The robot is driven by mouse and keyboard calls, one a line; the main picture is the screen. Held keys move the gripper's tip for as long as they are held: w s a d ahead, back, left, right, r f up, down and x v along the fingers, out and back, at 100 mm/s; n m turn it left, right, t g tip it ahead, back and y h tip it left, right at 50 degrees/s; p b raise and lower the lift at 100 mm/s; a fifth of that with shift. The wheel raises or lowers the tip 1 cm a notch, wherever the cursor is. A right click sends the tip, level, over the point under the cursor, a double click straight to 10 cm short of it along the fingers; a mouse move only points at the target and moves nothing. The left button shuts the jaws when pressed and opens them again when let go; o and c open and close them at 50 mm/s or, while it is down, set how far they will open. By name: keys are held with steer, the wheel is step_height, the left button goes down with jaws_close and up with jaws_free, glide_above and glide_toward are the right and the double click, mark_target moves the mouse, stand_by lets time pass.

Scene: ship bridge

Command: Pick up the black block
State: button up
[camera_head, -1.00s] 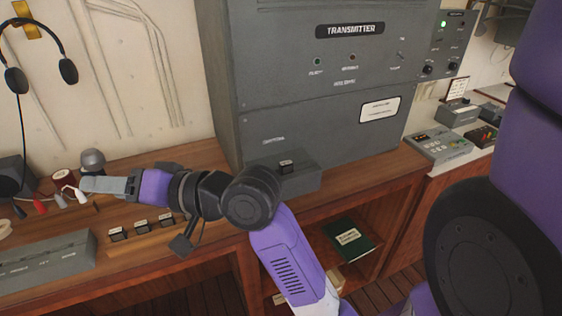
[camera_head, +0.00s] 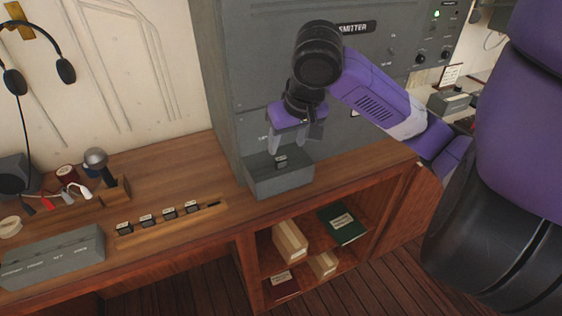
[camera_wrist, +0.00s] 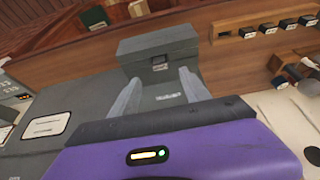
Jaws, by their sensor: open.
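I cannot tell exactly how high the fingertips are above the block.
Several similar black blocks (camera_head: 169,213) stand in a wooden rack (camera_head: 150,232) to the left, with a dark slot at its right end. The grey transmitter cabinet (camera_head: 232,70) rises close behind the grey box. A shelf below holds cartons (camera_head: 289,241) and a green book (camera_head: 341,224).

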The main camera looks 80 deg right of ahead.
mark_target(282, 160)
steer(key=shift+p+x, duration=0.5)
steer(key=shift+x, duration=3.2)
steer(key=shift+s, duration=0.1)
jaws_close()
